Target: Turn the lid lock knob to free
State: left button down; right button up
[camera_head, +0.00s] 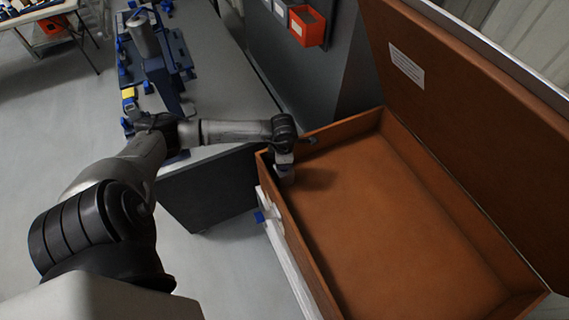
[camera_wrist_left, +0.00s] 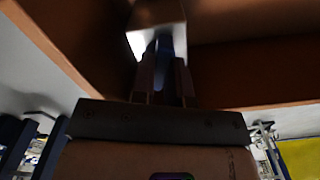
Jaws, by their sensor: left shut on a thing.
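A pale block (camera_wrist_left: 156,28) adjoins that piece. It is too dark and blurred to tell for certain whether the piece is the lid lock knob, or which way it is turned. The crate's lid (camera_head: 465,110) stands raised on the right, with a white label. My right gripper is not in view.
A small blue part (camera_head: 260,217) sits outside the crate's left wall, by a white strip (camera_head: 285,255). A grey workbench (camera_head: 225,95) with blue fixtures stands behind my left arm. An orange bin (camera_head: 306,26) hangs on a dark panel. The crate floor looks empty.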

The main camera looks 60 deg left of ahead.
pick_arm(q)
jog(key=shift+r+n+p, duration=0.1)
jog(key=shift+n+p, duration=0.4)
jog(key=shift+n, duration=0.3)
jog(key=c, duration=1.9)
grip_release()
jog(key=shift+n+p, duration=0.5)
jog(key=shift+n, duration=1)
jog(key=shift+o, duration=0.2)
jog(key=o, duration=0.8)
notch_tip(320, 180, up, 8)
jog(key=p, duration=0.5)
jog(key=shift+p, duration=0.4)
